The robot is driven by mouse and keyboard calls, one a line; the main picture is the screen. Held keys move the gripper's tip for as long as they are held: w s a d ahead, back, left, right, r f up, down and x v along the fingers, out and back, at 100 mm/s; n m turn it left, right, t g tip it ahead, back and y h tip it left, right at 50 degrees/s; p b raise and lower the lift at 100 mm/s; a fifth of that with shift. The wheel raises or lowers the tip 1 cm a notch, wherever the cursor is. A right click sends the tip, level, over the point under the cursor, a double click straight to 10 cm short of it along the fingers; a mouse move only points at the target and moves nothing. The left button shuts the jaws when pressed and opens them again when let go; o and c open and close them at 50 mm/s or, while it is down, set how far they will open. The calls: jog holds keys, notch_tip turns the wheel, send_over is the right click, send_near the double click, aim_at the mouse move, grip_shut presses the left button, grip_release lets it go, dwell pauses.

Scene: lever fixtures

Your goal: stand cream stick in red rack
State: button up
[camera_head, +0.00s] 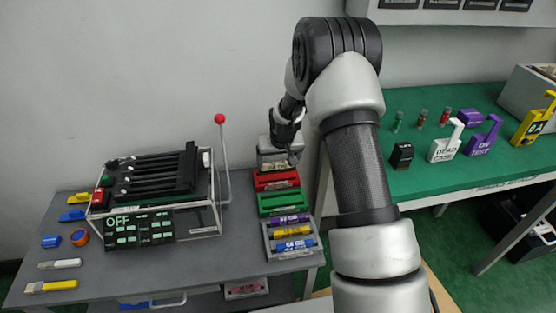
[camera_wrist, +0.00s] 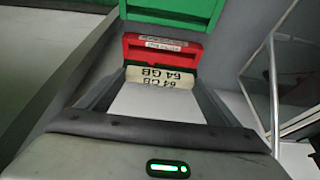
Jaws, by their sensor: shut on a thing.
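The cream stick (camera_wrist: 160,80), labelled 64 GB, is between the fingertips of my gripper (camera_wrist: 160,88) in the wrist view, and the gripper is shut on it. The label reads upside down there. The red rack (camera_wrist: 165,47) shows right behind the stick, with its white label strip facing me. The stick lies over or at the rack's opening; I cannot tell whether it rests in it. In the head view my gripper (camera_head: 279,152) is pointing down just behind the red rack (camera_head: 276,182), and the stick is hard to make out there.
A green rack (camera_head: 283,204) stands in front of the red one, then a grey rack (camera_head: 270,254) with purple, yellow and blue sticks. A lever with a red knob (camera_head: 220,119) rises left of the racks, beside a clear case (camera_head: 205,222). Small items lie at the table's left.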

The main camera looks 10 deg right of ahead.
aim_at(278, 168)
jog(key=shift+f+b, duration=0.85)
jog(key=shift+f, duration=0.7)
jog(key=shift+b, duration=0.3)
dwell(0.4)
jog(key=shift+f, duration=1.55)
jog(key=o, duration=1.2)
jog(key=p+v, duration=0.4)
jog(key=v, duration=1.3)
jog(key=shift+s+r, duration=0.15)
